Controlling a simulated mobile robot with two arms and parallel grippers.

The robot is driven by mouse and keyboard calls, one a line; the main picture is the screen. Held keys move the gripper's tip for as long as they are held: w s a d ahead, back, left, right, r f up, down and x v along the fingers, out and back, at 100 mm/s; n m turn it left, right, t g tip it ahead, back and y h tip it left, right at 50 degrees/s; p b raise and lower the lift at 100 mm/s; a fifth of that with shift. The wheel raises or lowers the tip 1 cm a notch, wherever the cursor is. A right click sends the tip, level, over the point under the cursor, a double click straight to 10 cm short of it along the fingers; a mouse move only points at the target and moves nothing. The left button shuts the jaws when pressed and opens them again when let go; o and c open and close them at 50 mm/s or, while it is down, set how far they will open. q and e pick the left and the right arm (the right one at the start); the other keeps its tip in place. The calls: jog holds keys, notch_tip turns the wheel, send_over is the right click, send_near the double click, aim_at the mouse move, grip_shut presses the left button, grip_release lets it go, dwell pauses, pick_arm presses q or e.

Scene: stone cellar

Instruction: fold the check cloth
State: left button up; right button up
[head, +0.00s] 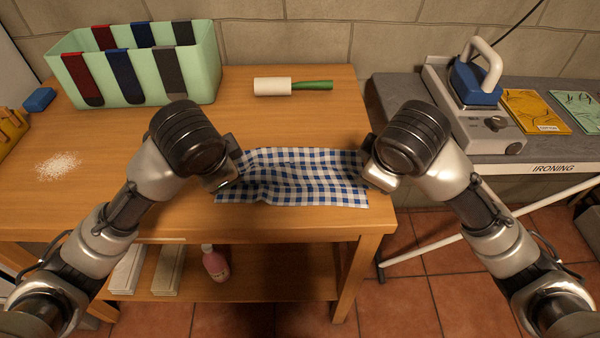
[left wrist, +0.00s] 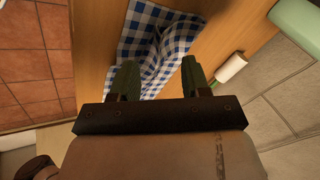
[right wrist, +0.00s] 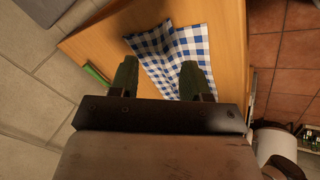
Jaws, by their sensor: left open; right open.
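The blue-and-white check cloth (head: 300,180) lies near the front right of the wooden table, spread as a wide strip with some wrinkles. My left gripper (head: 225,180) is at its left end and my right gripper (head: 375,182) at its right end. In the left wrist view the cloth (left wrist: 150,45) lies beyond and between the open fingers of my left gripper (left wrist: 158,82). In the right wrist view the cloth (right wrist: 180,55) lies beyond the open fingers of my right gripper (right wrist: 158,80). Whether either fingertip touches the cloth cannot be told.
A green bin (head: 205,85) with cloths over its rim stands at the back left of the table (head: 240,95). A lint roller (head: 275,87) lies behind the check cloth. An ironing board (head: 420,95) with an iron (head: 475,82) stands right. White powder (head: 58,165) lies left.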

pick_arm(q)
jog(key=v, duration=0.3)
jog(key=shift+s, duration=0.25)
pick_arm(e)
jog(key=v, duration=0.3)
jog(key=shift+s, duration=0.25)
